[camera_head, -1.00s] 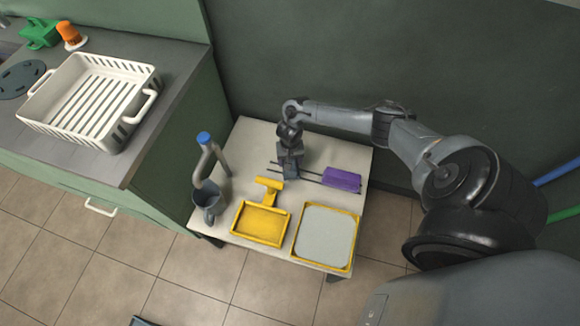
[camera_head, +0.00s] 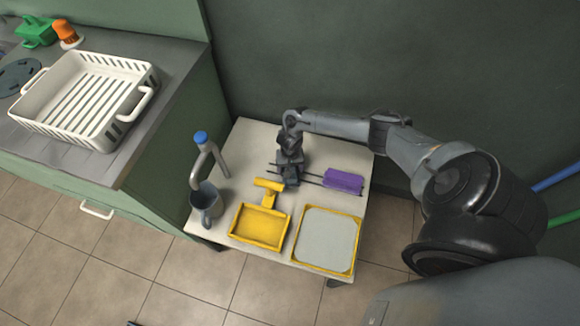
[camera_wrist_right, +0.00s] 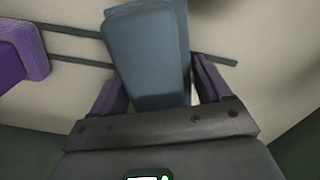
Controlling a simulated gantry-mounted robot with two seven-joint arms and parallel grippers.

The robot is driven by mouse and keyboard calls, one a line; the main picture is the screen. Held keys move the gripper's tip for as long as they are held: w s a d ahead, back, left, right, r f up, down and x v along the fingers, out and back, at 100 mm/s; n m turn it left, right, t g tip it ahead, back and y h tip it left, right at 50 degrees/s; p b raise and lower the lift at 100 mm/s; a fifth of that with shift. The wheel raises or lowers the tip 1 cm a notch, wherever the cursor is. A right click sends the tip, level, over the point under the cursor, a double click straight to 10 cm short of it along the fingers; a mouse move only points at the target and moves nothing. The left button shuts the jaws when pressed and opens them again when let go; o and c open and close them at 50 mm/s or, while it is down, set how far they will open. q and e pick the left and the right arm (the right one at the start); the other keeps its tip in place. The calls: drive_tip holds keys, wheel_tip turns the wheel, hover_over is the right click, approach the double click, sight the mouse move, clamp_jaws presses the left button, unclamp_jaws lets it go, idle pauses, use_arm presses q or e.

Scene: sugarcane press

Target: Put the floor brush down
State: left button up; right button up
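A blue-grey block, which looks like the floor brush (camera_wrist_right: 150,60), stands between my right gripper's two purplish fingers in the right wrist view. A light gap shows between it and the right finger, so my right gripper (camera_wrist_right: 160,92) looks slightly open around it. In the head view the brush (camera_head: 291,178) shows below my right gripper (camera_head: 290,165), at the two dark rods on the small table. Whether its underside rests on them is hidden. My left gripper is not in view.
A purple block (camera_head: 343,181) sits at the rods' right end. The small table (camera_head: 250,140) also holds a yellow dustpan (camera_head: 258,227), a yellow-rimmed grey tray (camera_head: 326,238), a grey mug (camera_head: 206,203) and a blue-topped pipe (camera_head: 218,153). A white rack (camera_head: 45,122) stands on the left counter.

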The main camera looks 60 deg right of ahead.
drive_tip(key=shift+o, duration=1)
drive_tip(key=shift+r, duration=0.1)
drive_tip(key=shift+r, duration=0.2)
wheel_tip(320, 180, up, 11)
drive_tip(key=p, duration=0.7)
drive_tip(key=shift+f, duration=0.1)
drive_tip(key=shift+r+p, duration=0.45)
drive_tip(key=shift+r, duration=0.2)
